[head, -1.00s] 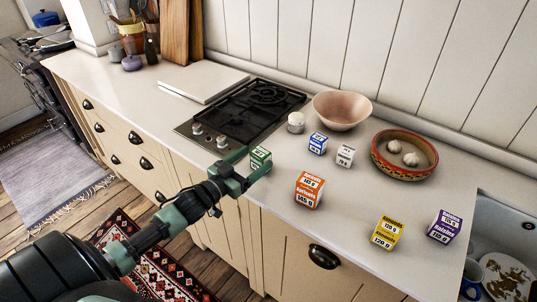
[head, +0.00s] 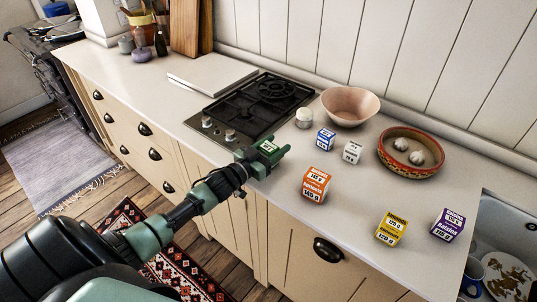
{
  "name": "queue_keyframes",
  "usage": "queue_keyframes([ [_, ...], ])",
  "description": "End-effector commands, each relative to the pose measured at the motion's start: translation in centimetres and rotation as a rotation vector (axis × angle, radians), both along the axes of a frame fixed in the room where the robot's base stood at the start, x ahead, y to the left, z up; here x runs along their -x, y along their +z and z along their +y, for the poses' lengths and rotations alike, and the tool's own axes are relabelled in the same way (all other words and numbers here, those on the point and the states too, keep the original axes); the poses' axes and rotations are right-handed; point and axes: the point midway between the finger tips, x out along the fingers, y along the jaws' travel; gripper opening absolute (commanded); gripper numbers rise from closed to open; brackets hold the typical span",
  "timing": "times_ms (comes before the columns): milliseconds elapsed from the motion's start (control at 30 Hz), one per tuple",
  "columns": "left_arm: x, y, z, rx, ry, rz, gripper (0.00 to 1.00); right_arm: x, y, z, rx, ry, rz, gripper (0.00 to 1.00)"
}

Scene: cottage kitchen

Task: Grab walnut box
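Several small labelled boxes stand on the pale counter. A green box (head: 268,147) is nearest the hob, with its top showing. My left gripper (head: 264,158) is at the green box, with its fingers around the box's sides. The fingers hide most of the box, and I cannot tell whether they press on it. The other boxes are blue (head: 325,139), white (head: 352,152), orange (head: 317,184), yellow (head: 391,229) and purple (head: 447,225). I cannot read the word walnut on any of them. My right gripper is not in view.
The black hob (head: 250,107) is just behind my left gripper. The sink (head: 500,221) is at the right.

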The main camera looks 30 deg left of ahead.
Motion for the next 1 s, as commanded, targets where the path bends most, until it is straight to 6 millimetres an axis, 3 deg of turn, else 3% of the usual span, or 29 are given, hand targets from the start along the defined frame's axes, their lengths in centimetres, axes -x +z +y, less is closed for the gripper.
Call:
queue_keyframes([
  [33, 0.0, 0.0, 0.0, 0.000, 0.000, 0.000, 0.35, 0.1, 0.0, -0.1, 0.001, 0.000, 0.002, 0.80],
  [133, 0.0, 0.0, 0.0, 0.000, 0.000, 0.000, 0.07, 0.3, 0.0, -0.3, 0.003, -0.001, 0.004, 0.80],
  [567, 0.0, 1.1, 0.1, 0.000, 0.000, -0.002, 0.06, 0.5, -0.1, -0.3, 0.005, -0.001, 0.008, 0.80],
  [767, 0.0, 4.7, 0.1, -0.004, -0.002, -0.006, 0.06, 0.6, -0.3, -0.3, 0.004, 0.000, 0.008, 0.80],
  [1000, 0.1, 11.7, 0.0, -0.006, -0.004, -0.007, 0.06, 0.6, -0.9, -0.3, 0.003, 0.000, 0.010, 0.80],
])
